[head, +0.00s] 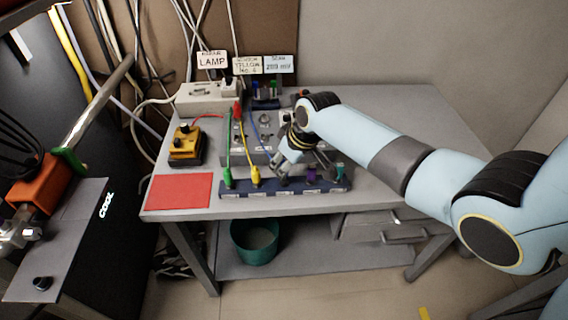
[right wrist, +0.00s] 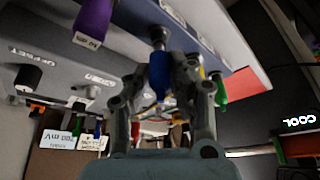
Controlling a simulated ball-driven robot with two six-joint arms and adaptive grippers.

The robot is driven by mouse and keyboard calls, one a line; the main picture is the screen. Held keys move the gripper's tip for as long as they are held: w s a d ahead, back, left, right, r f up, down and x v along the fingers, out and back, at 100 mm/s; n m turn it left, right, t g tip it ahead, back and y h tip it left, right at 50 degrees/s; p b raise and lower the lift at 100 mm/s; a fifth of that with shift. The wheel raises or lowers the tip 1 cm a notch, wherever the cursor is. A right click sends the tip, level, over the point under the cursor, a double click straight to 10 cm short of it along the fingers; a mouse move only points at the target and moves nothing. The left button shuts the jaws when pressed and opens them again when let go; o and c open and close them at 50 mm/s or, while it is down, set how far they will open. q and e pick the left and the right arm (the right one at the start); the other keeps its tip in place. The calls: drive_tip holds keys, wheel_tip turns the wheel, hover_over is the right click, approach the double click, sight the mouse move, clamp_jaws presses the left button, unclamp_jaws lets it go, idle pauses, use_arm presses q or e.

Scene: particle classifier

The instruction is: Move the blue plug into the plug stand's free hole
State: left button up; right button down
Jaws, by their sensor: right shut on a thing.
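The dark blue plug stand (head: 235,193) lies along the front of the table. Green (head: 228,178), yellow (head: 256,176), purple (head: 311,174) and teal (head: 340,172) plugs stand along it. My right gripper (head: 282,176) is over the stand, between the yellow and purple plugs. In the right wrist view, my right gripper (right wrist: 160,82) is shut on the blue plug (right wrist: 159,76). The plug's end points at a black socket on the stand (right wrist: 207,28); I cannot tell whether it is inserted. The gripper mostly hides the plug in the head view. My left gripper is not in view.
A grey box with knobs (head: 264,118) stands behind the stand, with cables around it. A yellow device (head: 186,145) and a red mat (head: 180,191) are on the left of the table. Upright labels (head: 247,65) stand at the back. The table's right rear is clear.

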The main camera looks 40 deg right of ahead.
drive_tip(key=shift+f+b, duration=0.5)
drive_tip(key=shift+f, duration=0.35)
drive_tip(key=c, duration=1.1)
unclamp_jaws()
drive_tip(key=v, duration=1.2)
drive_tip(key=shift+s+f, duration=0.1)
